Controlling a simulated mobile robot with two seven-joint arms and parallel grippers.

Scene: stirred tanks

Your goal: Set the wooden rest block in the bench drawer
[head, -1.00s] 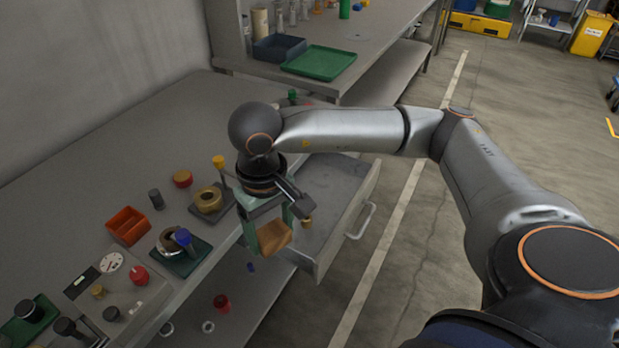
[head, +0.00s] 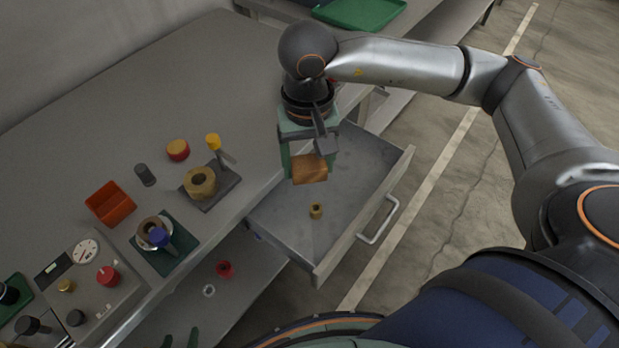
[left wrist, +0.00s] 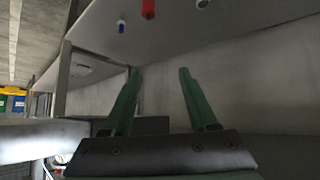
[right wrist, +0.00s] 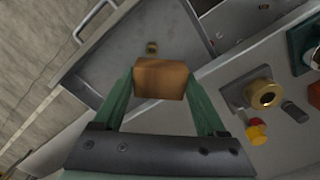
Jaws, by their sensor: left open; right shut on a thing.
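The wooden rest block (head: 310,170) is a tan-brown piece held between the green fingers of my right gripper (head: 308,160). The gripper is shut on it, and it also fills the space between the fingers in the right wrist view (right wrist: 160,79). The bench drawer (head: 352,185) is pulled open, and the block hangs above its inner part, apart from the floor as far as I can tell. The drawer also shows in the right wrist view (right wrist: 112,58). My left gripper (left wrist: 160,72) is open and empty, low beside the bench; its fingertips show at the head view's bottom edge (head: 180,338).
A small brass piece (head: 316,210) lies in the drawer; the floor around it is bare. On the bench (head: 90,150) stand a brass ring on a dark stand (head: 200,183), an orange tray (head: 109,203) and a dial box (head: 85,275). A red part (head: 225,268) lies on the lower shelf.

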